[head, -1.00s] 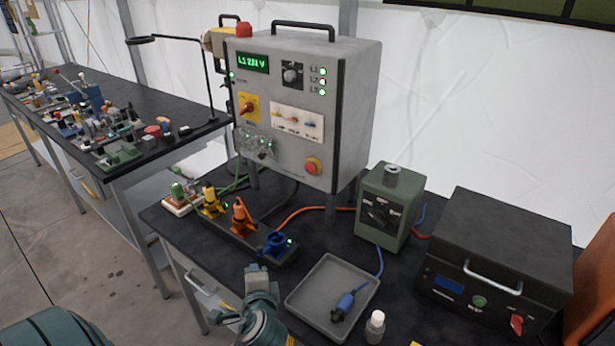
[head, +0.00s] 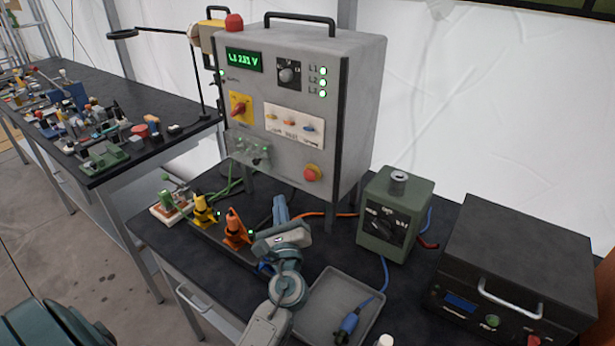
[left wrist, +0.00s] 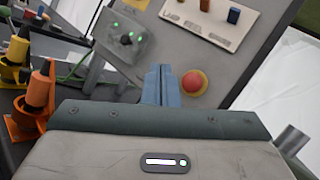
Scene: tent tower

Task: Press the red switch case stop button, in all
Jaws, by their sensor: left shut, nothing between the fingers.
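The red stop button (head: 312,172) sits on a yellow ring, low on the right of the grey switch case's front (head: 350,120). In the left wrist view the button (left wrist: 194,83) shows just right of my fingertips. My left gripper (head: 280,203) is shut and empty, its fingers pointing up toward the case, below and left of the button in the head view. In the left wrist view the closed blue fingers (left wrist: 162,80) do not cover the button. Whether they touch the case is unclear. My right gripper is out of view.
Yellow (head: 205,212) and orange (head: 236,230) plugs stand in a row left of my gripper. A green box (head: 392,215), a grey tray (head: 325,310) and a black unit (head: 520,265) are on the right.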

